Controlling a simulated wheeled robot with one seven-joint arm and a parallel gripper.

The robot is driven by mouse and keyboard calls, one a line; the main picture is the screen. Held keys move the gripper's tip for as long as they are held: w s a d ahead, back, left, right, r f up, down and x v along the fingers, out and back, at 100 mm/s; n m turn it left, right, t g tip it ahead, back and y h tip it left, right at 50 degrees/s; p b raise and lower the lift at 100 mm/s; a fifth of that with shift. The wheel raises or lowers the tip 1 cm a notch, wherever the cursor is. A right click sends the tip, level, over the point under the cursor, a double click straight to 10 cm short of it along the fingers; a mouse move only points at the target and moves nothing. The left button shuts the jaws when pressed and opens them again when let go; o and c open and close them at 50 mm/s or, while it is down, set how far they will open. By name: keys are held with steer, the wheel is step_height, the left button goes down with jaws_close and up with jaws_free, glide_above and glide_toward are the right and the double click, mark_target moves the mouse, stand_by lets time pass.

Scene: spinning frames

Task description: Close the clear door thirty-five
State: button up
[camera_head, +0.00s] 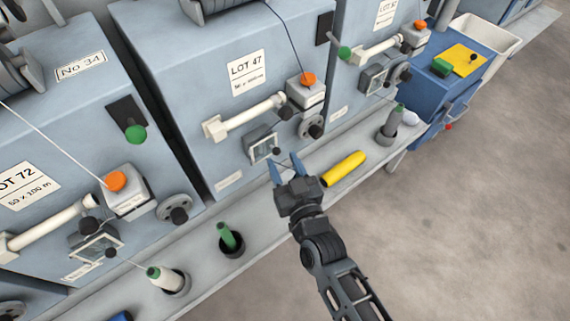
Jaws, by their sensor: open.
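Small clear doors in dark frames sit low on the machine fronts. The middle clear door (262,149), on the machine labelled LOT 47, has a small dark knob at its right edge. I see no number thirty-five; a small plate left of this door is too small to read. The door seems to stand out from the machine front, but how far it is open I cannot tell. My gripper (286,168) is open and empty, its blue-tipped fingers just below and right of this door. I cannot tell whether they touch it.
Another clear door (97,248) is on the left machine, marked No 34, and one (374,80) on the right machine. The ledge (278,215) holds a yellow bobbin (343,169), a green bobbin (227,236) and a white bobbin (165,278). Open floor lies right.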

steer(key=v, duration=0.7)
steer(key=shift+s+b, duration=0.35)
steer(key=shift+d, duration=0.15)
steer(key=s+d+r+m+h, duration=0.1)
steer(key=s+d, duration=0.4)
steer(key=s, duration=0.3)
steer(key=s+d+r+m+h, duration=0.1)
steer(key=s+d+r+h, duration=0.1)
steer(key=s+d, duration=0.5)
steer(key=s+d+r+g+h, duration=0.1)
steer(key=s+d+r, duration=0.1)
steer(key=s+r, duration=0.4)
steer(key=s+d+r+m+g+h, duration=0.1)
steer(key=s+d+r, duration=0.2)
steer(key=s+r, duration=0.4)
steer(key=v, duration=0.3)
steer(key=shift+s+f, duration=0.2)
steer(key=shift+f, duration=0.05)
